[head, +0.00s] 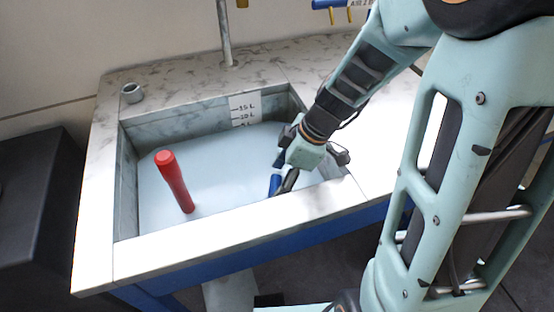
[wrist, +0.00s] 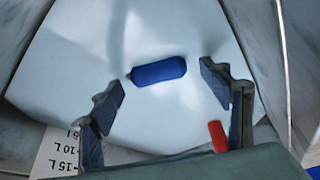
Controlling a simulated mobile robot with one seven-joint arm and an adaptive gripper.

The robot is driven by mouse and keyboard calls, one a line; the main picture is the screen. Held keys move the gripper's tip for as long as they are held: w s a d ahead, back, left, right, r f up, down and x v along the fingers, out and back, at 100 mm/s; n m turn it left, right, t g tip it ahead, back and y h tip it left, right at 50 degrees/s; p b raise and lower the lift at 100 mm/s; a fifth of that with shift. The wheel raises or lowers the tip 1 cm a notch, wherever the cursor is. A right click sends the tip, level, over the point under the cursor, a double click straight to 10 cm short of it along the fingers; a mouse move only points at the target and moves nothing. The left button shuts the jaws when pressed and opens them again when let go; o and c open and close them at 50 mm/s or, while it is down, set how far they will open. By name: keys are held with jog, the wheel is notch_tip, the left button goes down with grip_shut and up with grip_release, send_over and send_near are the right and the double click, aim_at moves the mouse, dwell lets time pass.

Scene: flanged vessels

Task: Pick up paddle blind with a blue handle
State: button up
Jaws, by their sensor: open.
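A blue handle (head: 274,184) stands in the basin, partly hidden by my gripper (head: 283,171). In the wrist view the blue handle (wrist: 158,70) shows between and slightly beyond the two fingertips of my gripper (wrist: 160,84). The fingers are open, with a gap on both sides of the handle. I see no blind plate; whatever is below the handle is hidden by the pale surface. A red handle (head: 174,182) rises from the same surface on the left, and it shows at the lower right of the wrist view (wrist: 217,135).
The stone basin (head: 190,250) has raised walls around a pale, liquid-looking surface (head: 225,190). A volume scale (head: 243,110) is on the back wall. The basin's middle is clear.

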jog(key=shift+x, duration=0.9)
jog(key=shift+c, duration=0.3)
jog(key=c, duration=1.8)
jog(key=shift+r, duration=0.1)
grip_shut()
